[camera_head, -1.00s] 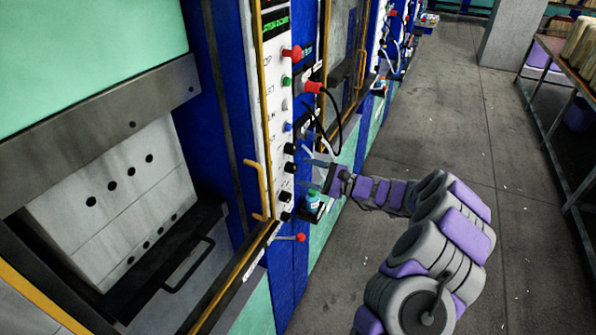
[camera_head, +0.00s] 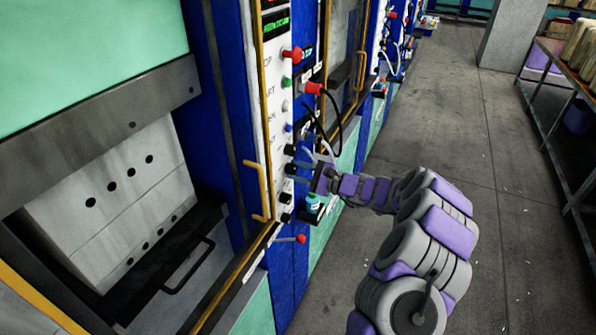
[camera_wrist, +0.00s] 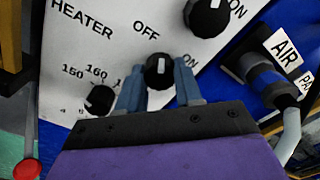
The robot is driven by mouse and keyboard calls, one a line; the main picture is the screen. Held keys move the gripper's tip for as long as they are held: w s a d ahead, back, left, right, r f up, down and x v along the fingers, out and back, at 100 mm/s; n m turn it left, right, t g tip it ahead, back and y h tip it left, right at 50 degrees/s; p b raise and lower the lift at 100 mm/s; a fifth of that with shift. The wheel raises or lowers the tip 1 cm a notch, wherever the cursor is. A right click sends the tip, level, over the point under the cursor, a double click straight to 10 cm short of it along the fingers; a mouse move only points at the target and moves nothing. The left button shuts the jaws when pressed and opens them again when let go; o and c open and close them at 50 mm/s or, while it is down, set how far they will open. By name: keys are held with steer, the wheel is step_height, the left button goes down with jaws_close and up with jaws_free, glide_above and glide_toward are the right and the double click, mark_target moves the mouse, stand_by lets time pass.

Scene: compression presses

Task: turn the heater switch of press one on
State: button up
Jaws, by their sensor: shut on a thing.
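The press panel (camera_wrist: 120,30) carries the word HEATER, with a black heater switch knob (camera_wrist: 158,72) below the OFF label. The knob's white mark points roughly up in the wrist view; part of a label at its right is hidden by a finger. My gripper (camera_wrist: 158,85) is shut on this knob, one finger on each side. In the head view my gripper (camera_head: 308,170) meets the lower part of the white control panel (camera_head: 278,130), and its fingers are small there.
A second black knob (camera_wrist: 207,15) with an ON label is above. A dial (camera_wrist: 100,99) with numbers sits at the lower left. An AIR fitting with a hose (camera_wrist: 268,82) is at the right. A yellow handle (camera_head: 257,190) stands beside the panel.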

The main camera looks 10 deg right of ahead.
steer(key=shift+a+r, duration=0.1)
steer(key=c, duration=0.4)
steer(key=shift+r+m+p, duration=0.15)
steer(key=shift+m+p, duration=0.15)
steer(key=shift+p, duration=0.25)
steer(key=shift+w+r+m+p, duration=0.1)
steer(key=shift+r+m+p, duration=0.1)
steer(key=shift+m+p, duration=0.95)
steer(key=m+p, duration=0.3)
steer(key=m, duration=0.1)
steer(key=shift+p, duration=0.4)
steer(key=m+p, duration=0.2)
steer(key=m, duration=0.3)
steer(key=shift+w, duration=0.1)
steer(key=shift+f, duration=0.1)
